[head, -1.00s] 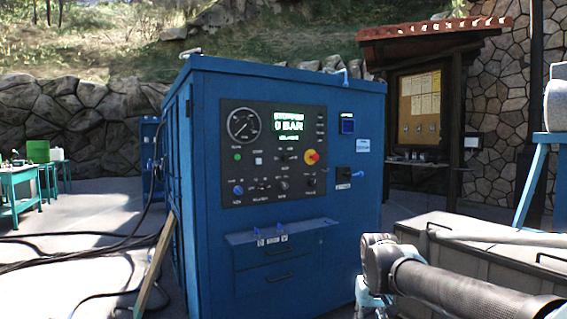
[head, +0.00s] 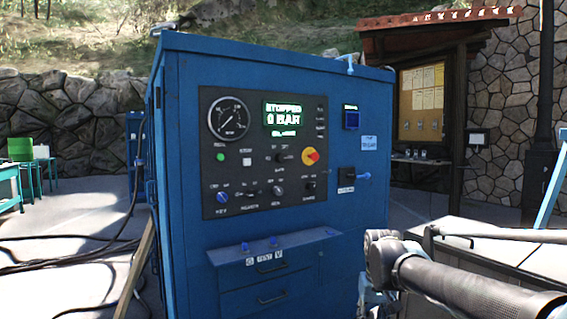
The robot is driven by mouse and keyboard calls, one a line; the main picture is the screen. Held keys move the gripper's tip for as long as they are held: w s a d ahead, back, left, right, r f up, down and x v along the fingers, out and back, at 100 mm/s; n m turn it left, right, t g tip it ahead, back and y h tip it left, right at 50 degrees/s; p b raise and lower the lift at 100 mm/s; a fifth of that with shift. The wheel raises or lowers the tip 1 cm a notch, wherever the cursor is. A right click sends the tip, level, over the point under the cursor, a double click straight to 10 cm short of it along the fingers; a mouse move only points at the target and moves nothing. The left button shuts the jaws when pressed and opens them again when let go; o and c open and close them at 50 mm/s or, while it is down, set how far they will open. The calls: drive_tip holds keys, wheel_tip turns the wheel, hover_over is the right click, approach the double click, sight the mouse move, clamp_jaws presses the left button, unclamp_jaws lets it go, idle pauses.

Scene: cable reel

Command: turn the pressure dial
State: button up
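A blue cabinet (head: 270,75) carries a black control panel (head: 250,215) on its front. A round pressure gauge (head: 228,118) sits at the panel's upper left; a green display (head: 283,117) beside it reads "STOPPED" and "0 BAR". Small knobs sit below: a blue knob (head: 222,198) at left, a knob with a pale face (head: 278,191) in the middle and a black knob (head: 309,186) at right. Their labels are too small to read, so I cannot tell which one is the pressure dial. My arm shows at lower right, apart from the panel. My gripper is not visible.
A narrow ledge (head: 272,247) juts out below the panel, above drawers. Cables (head: 60,250) and a leaning wooden plank (head: 136,275) lie left of the cabinet.

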sight(284, 159)
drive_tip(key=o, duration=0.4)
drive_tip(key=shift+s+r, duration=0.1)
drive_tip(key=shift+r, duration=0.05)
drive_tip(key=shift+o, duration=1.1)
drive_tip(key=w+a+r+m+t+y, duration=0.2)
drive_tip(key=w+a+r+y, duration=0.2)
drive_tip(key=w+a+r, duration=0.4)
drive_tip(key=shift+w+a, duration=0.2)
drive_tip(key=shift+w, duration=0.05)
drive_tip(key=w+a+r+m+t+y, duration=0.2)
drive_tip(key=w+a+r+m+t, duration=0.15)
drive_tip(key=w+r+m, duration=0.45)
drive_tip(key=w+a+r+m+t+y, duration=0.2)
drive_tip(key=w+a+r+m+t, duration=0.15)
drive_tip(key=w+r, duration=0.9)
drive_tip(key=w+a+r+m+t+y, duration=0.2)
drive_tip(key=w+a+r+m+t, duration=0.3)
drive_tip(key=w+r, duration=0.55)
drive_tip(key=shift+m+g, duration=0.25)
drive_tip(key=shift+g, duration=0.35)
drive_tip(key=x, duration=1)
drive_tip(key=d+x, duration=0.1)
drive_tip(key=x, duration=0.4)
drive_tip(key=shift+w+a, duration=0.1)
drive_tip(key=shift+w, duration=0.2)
